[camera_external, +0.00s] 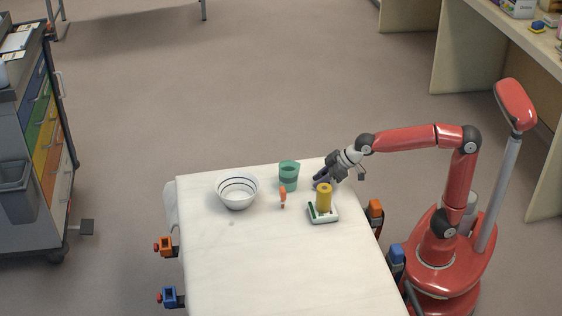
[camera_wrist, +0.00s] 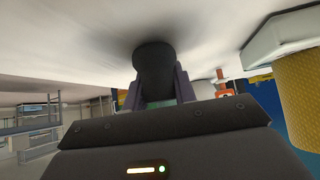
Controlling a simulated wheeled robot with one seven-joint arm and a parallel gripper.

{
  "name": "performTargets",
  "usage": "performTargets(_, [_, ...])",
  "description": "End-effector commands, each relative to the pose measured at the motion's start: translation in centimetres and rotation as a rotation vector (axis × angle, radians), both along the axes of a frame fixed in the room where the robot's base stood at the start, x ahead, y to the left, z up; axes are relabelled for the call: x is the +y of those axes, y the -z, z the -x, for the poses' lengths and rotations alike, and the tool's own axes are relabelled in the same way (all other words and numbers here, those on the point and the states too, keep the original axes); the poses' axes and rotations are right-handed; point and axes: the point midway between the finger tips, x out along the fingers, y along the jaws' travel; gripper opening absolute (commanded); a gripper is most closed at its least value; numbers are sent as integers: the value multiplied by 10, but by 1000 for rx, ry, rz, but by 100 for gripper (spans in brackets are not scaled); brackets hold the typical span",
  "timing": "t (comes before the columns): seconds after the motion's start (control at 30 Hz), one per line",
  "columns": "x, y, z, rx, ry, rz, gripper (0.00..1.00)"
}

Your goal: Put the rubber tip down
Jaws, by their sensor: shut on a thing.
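The rubber tip (camera_wrist: 153,66) is a dark, rounded piece held between the two fingers of my gripper (camera_wrist: 157,88) in the wrist view. Its outer end is at or very near the white sheet, with a dark shadow around it; I cannot tell for certain whether it touches. In the external view my gripper (camera_external: 322,178) is low over the far right part of the white-covered stretcher (camera_external: 260,265), just behind the yellow cylinder. The tip cannot be made out clearly from the dark fingers there.
A yellow cylinder (camera_external: 324,197) stands on a small white and green tray (camera_external: 330,216) right in front of my gripper. A teal cup (camera_external: 289,173), an orange item (camera_external: 283,197) and a striped white bowl (camera_external: 237,194) are to its left. The near sheet is clear.

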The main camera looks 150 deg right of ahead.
Motion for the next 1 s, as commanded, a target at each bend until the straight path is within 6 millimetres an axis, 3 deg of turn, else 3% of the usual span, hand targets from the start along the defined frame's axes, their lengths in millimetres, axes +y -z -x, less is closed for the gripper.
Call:
performTargets(0.27, [0, -5, 0, -1, 0, 2, 1])
performTargets(0.47, [0, -31, 0, -2, -1, 5, 1])
performTargets(0.8, [0, -125, -1, -3, -1, 5, 1])
performTargets(1.0, [0, -172, 0, -2, 0, 2, 1])
